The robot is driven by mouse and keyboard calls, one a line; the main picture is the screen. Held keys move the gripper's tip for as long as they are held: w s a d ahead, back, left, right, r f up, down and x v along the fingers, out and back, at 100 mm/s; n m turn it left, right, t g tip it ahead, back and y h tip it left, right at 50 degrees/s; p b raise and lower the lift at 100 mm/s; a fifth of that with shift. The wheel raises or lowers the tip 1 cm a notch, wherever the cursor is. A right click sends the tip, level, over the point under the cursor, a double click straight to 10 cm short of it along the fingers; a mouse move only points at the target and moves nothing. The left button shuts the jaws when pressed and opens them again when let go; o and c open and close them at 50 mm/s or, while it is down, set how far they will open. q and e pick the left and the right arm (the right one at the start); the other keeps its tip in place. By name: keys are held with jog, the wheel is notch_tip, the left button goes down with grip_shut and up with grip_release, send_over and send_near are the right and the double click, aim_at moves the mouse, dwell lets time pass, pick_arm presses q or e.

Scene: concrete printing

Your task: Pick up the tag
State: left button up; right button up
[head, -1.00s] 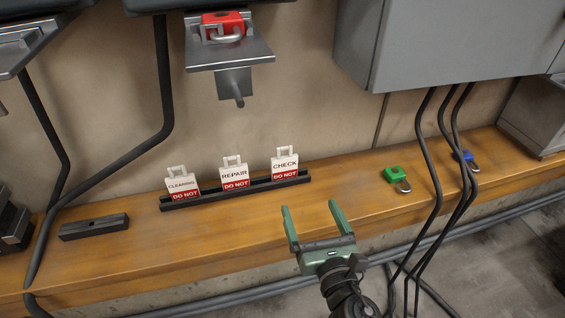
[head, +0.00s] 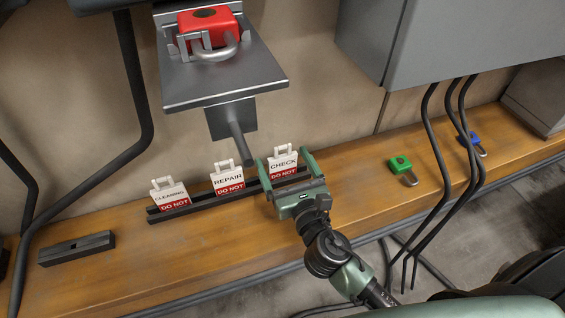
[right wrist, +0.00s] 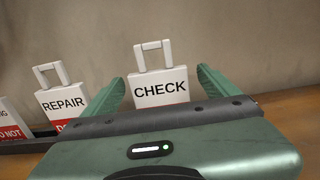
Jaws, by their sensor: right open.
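Three white and red tags stand in a dark rack (head: 200,202) on the wooden ledge: CLEANING (head: 170,194), REPAIR (head: 228,178) and CHECK (head: 283,162). My right gripper (head: 282,160) is open around the CHECK tag, one finger on each side. In the right wrist view the CHECK tag (right wrist: 159,80) stands upright between the two green fingers, with gaps visible on both sides. Its lower part is hidden behind the gripper body. The REPAIR tag (right wrist: 63,103) is just left of the left finger. My left gripper is not in view.
A red padlock (head: 208,30) sits on a metal shelf (head: 220,82) above the rack. A green padlock (head: 401,164) and a blue padlock (head: 471,140) lie right on the ledge, near hanging black cables (head: 438,165). A dark block (head: 77,248) lies left.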

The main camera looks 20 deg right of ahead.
aim_at(283, 162)
jog(key=w, duration=0.3)
jog(key=shift+a, duration=0.15)
jog(key=shift+w+p, duration=0.3)
jog(key=shift+w, duration=0.05)
jog(key=shift+f, duration=0.1)
jog(key=c, duration=1.4)
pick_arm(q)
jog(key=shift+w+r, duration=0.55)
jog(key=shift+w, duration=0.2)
pick_arm(e)
jog(key=shift+c, duration=0.3)
jog(key=shift+r+p, duration=0.5)
jog(key=shift+r, duration=1.15)
pick_arm(q)
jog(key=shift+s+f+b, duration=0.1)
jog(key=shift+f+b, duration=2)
jog(key=shift+b, duration=0.5)
pick_arm(e)
jog(key=s, duration=1.8)
jog(key=shift+d+r, duration=0.15)
jog(key=shift+d, duration=0.2)
